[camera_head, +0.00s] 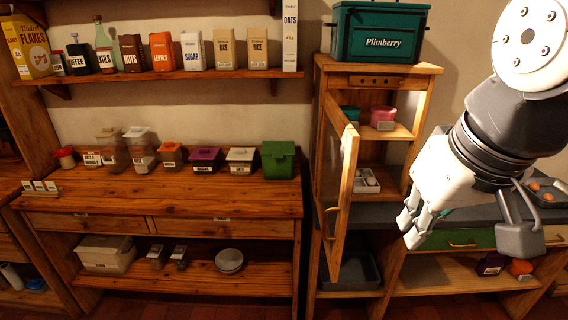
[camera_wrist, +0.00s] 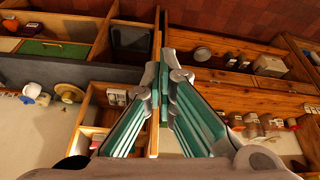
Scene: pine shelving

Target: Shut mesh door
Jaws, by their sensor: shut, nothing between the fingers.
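The mesh door (camera_head: 349,178) is a wooden frame with a see-through panel, hung on the left side of a narrow pine cabinet (camera_head: 333,70). It stands wide open, swung out toward me, with a small handle on its face. My gripper (camera_head: 411,228) is shut and empty, to the right of the door's free edge and in front of the cabinet; a gap shows between them in the head view. In the wrist view my gripper (camera_wrist: 163,80) shows its teal pads, and the door appears almost edge-on as a thin wooden strip (camera_wrist: 157,40), partly hidden behind the fingers.
Inside the cabinet are a pink tub (camera_head: 383,115), a teal tub and a white tray (camera_head: 366,181). A green Plimberry box (camera_head: 380,32) sits on top. A counter with a green drawer (camera_head: 462,239) lies at right. A workbench with several jars (camera_head: 240,158) stands left.

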